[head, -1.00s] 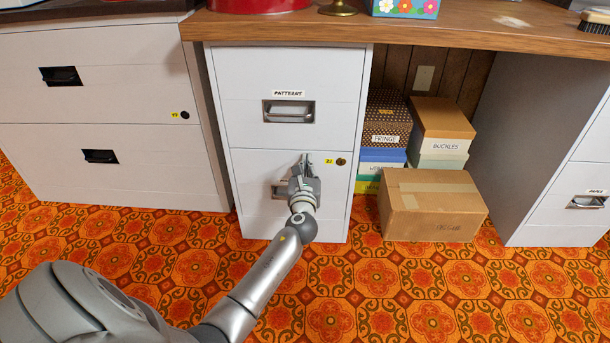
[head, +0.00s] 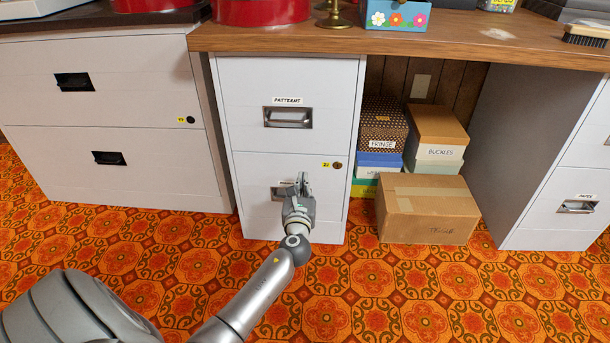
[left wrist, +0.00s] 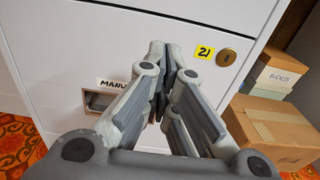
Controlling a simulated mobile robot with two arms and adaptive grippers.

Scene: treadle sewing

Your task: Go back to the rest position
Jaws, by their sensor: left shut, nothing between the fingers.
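My left gripper (head: 300,186) is shut and empty in the head view. It is in front of the lower drawer of the white two-drawer cabinet (head: 254,225) and covers part of that drawer's handle. In the left wrist view my left gripper (left wrist: 166,62) points at the same drawer front, with its fingers together. The lower handle (left wrist: 103,101), a label starting "MANU", a yellow tag "21" (left wrist: 205,50) and a brass lock (left wrist: 226,57) show there. Both drawers are closed. My right gripper is not in view.
A cardboard box (head: 425,208) and several labelled boxes, one marked BUCKLES (head: 440,153), stand right of the cabinet. The wooden desktop (head: 450,40) holds a red tin (head: 262,10) and a brush (head: 586,35). The patterned floor (head: 400,300) in front is clear.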

